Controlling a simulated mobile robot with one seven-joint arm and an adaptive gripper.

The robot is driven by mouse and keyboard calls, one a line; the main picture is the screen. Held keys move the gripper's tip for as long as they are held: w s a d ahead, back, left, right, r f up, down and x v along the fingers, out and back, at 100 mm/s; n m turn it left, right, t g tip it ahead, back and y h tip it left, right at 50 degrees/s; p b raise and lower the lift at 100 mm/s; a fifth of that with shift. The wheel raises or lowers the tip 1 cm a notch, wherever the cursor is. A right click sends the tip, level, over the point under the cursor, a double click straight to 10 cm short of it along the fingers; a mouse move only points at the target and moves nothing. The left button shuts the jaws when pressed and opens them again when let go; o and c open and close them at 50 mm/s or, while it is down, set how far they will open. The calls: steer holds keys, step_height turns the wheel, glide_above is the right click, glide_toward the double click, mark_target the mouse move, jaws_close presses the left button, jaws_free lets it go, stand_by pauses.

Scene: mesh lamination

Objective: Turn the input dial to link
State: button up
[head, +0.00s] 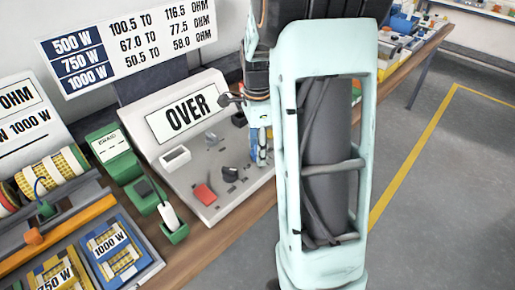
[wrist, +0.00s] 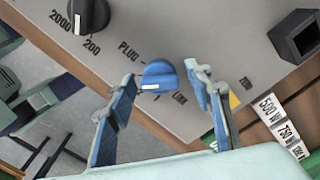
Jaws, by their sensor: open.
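The input dial (wrist: 160,74) is a blue knob on the grey panel in the wrist view. The word PLUG (wrist: 128,50) is printed to its upper left and LINK (wrist: 180,98) to its lower right. A white mark shows on the knob's near side; I cannot tell exactly which position it points to. My gripper (wrist: 161,73) is open, with one blue-padded finger on each side of the dial. Gaps show between the fingers and the knob. In the head view my gripper (head: 262,152) is at the panel's right side, and my arm hides that part.
A black dial (wrist: 90,14) marked 2000 and 200 is near the blue one. The panel's display (head: 188,108) reads OVER, and a red button (head: 204,194) sits on its front. A black socket block (wrist: 297,36) and wattage cards (wrist: 281,125) are to the right.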

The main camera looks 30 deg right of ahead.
steer(key=shift+c, duration=0.4)
steer(key=c, duration=1)
